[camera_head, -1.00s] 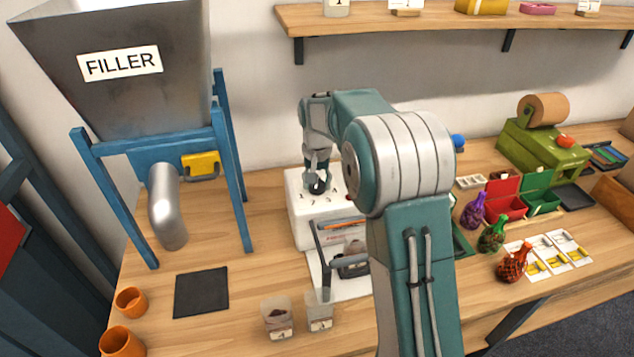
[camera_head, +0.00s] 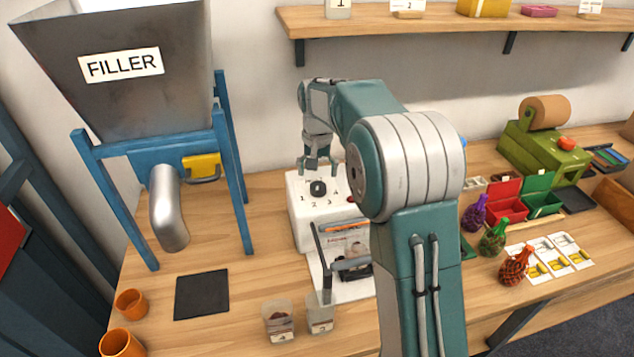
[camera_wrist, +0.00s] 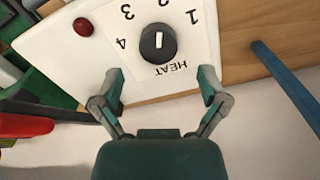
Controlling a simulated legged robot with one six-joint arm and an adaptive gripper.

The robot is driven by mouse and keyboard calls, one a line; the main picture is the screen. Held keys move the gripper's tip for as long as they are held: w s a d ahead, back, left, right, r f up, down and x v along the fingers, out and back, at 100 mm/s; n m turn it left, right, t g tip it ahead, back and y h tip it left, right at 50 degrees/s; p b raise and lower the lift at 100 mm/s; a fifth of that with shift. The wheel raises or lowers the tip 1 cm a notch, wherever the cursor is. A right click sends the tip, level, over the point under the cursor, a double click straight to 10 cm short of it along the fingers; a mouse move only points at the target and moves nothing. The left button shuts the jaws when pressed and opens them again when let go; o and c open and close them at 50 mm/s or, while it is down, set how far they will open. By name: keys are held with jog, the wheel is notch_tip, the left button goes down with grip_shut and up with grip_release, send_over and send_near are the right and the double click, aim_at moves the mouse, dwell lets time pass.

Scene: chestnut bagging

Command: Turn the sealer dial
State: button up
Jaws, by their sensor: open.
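The sealer (camera_head: 300,222) is a white box on the bench. Its black round dial (camera_head: 318,188) sits on top with numbers 1 to 4 around it. In the wrist view the dial (camera_wrist: 158,43) shows a white pointer line, roughly in line with the 2 at the top edge. The HEAT label (camera_wrist: 172,72) lies between the dial and my gripper. My gripper (camera_wrist: 162,84) is open and empty, its fingers apart and clear of the dial. In the head view my gripper (camera_head: 318,164) hangs just above and behind the dial.
A red button (camera_wrist: 83,27) is on the sealer's top near the dial. A dark lever frame (camera_head: 322,262) and a bag stand at the sealer's front. The blue-legged filler (camera_head: 150,150) is to the left. A shelf (camera_head: 420,20) runs along the wall above.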

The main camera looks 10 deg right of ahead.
aim_at(317, 185)
notch_tip(317, 185, up, 8)
jog(key=shift+f, duration=0.15)
dwell(0.3)
